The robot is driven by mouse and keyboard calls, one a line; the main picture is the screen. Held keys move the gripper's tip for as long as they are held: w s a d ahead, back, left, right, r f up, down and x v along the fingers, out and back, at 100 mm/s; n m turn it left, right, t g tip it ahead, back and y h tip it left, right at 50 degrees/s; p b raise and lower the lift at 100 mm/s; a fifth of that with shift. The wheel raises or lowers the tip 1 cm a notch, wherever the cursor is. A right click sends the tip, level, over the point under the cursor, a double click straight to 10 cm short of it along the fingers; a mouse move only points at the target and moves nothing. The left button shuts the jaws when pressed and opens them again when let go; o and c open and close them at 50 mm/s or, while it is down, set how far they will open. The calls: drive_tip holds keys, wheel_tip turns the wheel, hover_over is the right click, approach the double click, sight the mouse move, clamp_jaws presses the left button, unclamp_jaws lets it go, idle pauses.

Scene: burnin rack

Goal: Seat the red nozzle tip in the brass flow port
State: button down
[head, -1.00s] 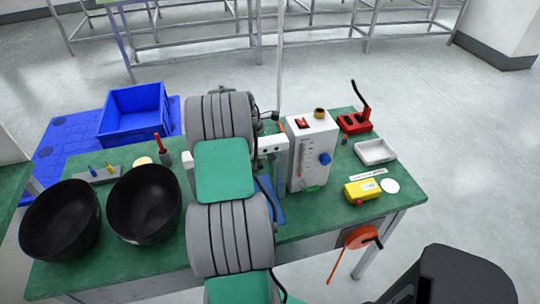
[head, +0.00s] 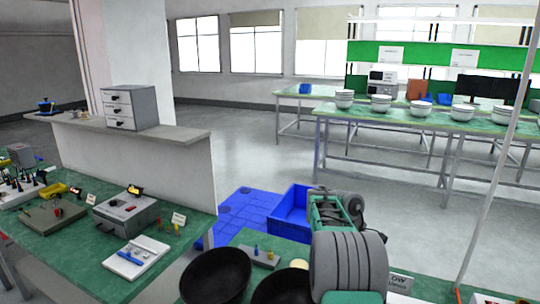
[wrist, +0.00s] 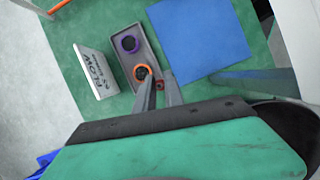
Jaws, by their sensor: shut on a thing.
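In the wrist view my gripper (wrist: 158,84) is shut on a small red piece (wrist: 160,86), which I take for the red nozzle tip; only a little of it shows between the fingertips. The fingers are above the edge of a grey tray (wrist: 152,52) on the green bench. An orange ring (wrist: 142,72) and a purple ring (wrist: 130,43) are in this tray, the orange one close beside the fingertips. In the head view my arm hides the gripper. The brass flow port does not show in either current view.
In the wrist view a white flow sign (wrist: 95,70) stands left of the tray, and a blue mat (wrist: 197,40) lies right of it. In the head view, black bowls (head: 216,277) and a blue crate (head: 290,212) are near my arm. Another bench (head: 85,245) stands at left.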

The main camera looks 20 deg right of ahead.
drive_tip(key=w+a+r+m, duration=0.1)
drive_tip(key=a+m, duration=0.1)
drive_tip(key=a, duration=1)
drive_tip(key=w+a+r+m+y, duration=0.1)
drive_tip(key=a+m, duration=0.1)
drive_tip(key=a, duration=1)
drive_tip(key=w+a+r+m+y, duration=0.1)
drive_tip(key=a, duration=1)
drive_tip(key=shift+w+a+r+m, duration=0.2)
drive_tip(key=shift+w+a+m, duration=0.05)
drive_tip(key=shift+a+m, duration=0.15)
drive_tip(key=shift+a+g, duration=0.1)
drive_tip(key=shift+g, duration=0.2)
